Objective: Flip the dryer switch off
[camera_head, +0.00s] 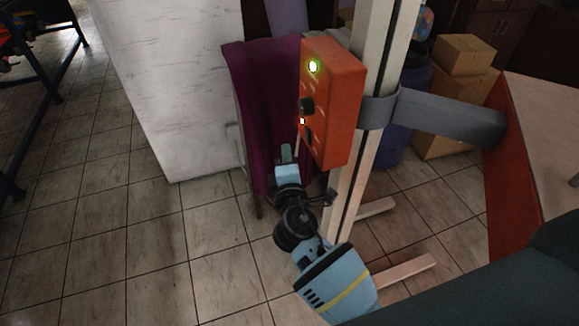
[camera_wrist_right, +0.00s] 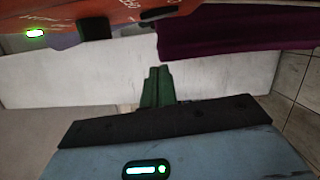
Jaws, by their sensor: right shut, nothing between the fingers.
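The orange dryer control box (camera_head: 335,105) is fixed to a pale upright post in the head view. Its left face has a lit green lamp (camera_head: 313,66), a black knob (camera_head: 306,105) and a small lit orange-white spot (camera_head: 302,121) below it. My right gripper (camera_head: 287,152) is just below and left of the box, its green fingertips pointing up. I cannot tell which way the switch is set. My left gripper is not in view.
A purple cloth (camera_head: 262,90) hangs behind the box. A white cabinet-like block (camera_head: 170,80) stands to the left. A grey bracket (camera_head: 450,115) joins the post to an orange-sided table (camera_head: 515,165) on the right. Cardboard boxes (camera_head: 462,85) stand behind. Tiled floor lies open at lower left.

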